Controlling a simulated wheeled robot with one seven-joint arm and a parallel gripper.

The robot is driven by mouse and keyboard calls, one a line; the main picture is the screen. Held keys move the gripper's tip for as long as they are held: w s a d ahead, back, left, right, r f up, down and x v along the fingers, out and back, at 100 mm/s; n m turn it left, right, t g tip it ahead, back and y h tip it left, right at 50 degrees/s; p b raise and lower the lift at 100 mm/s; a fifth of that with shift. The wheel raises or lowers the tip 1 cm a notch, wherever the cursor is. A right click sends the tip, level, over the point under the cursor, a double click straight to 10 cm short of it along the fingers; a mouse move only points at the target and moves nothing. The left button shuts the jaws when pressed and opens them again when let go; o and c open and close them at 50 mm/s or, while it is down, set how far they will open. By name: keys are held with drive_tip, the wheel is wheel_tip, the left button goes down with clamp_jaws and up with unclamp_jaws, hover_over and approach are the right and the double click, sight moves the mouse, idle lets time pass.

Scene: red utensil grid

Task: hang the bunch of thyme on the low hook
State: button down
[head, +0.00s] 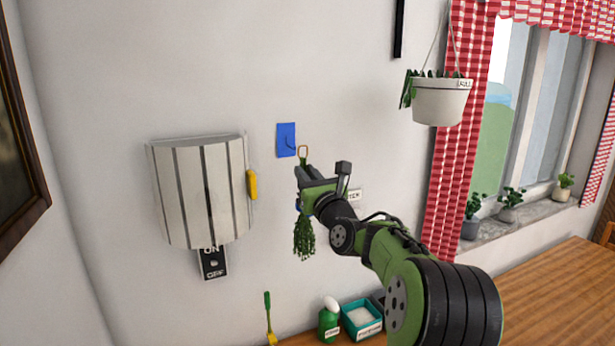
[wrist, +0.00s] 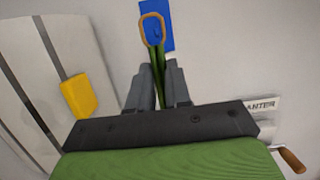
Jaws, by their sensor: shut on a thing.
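The bunch of thyme (head: 304,240) hangs leaves-down from my gripper (head: 303,172), with its tan loop (head: 303,151) standing up above the fingers. My gripper is shut on its green stems, which show between the fingers in the wrist view (wrist: 158,75). A hook on a blue plate (head: 286,140) is on the wall, just left of the loop in the head view. In the wrist view the loop (wrist: 152,28) overlaps the blue plate (wrist: 158,12). I cannot tell whether the loop touches the hook.
A slatted white box (head: 200,190) with a yellow handle (head: 252,184) is on the wall at left, above an ON/OFF plate (head: 213,262). A planter (head: 440,100) hangs at upper right. A green bottle (head: 329,322) and a teal box (head: 362,320) stand below.

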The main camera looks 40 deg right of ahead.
drive_tip(key=shift+f+x, duration=0.2)
drive_tip(key=shift+x, duration=0.7)
drive_tip(key=shift+f+x, duration=0.25)
drive_tip(key=shift+x, duration=0.7)
drive_tip(key=shift+f+x, duration=0.2)
drive_tip(key=shift+x, duration=0.7)
drive_tip(key=shift+w, duration=0.15)
drive_tip(key=shift+f+b, duration=0.65)
drive_tip(key=shift+f, duration=0.15)
drive_tip(key=c, duration=1)
unclamp_jaws()
drive_tip(key=shift+r, duration=0.1)
drive_tip(key=shift+r+b+v, duration=0.2)
drive_tip(key=shift+b+v, duration=0.35)
drive_tip(key=shift+v, duration=0.3)
drive_tip(key=shift+r+b+v, duration=0.2)
drive_tip(key=shift+b+v, duration=0.3)
drive_tip(key=shift+v, duration=0.35)
drive_tip(key=b+v, duration=0.1)
drive_tip(key=v, duration=0.1)
drive_tip(key=r+b+v, duration=0.1)
drive_tip(key=v, duration=0.2)
drive_tip(key=shift+s, duration=0.45)
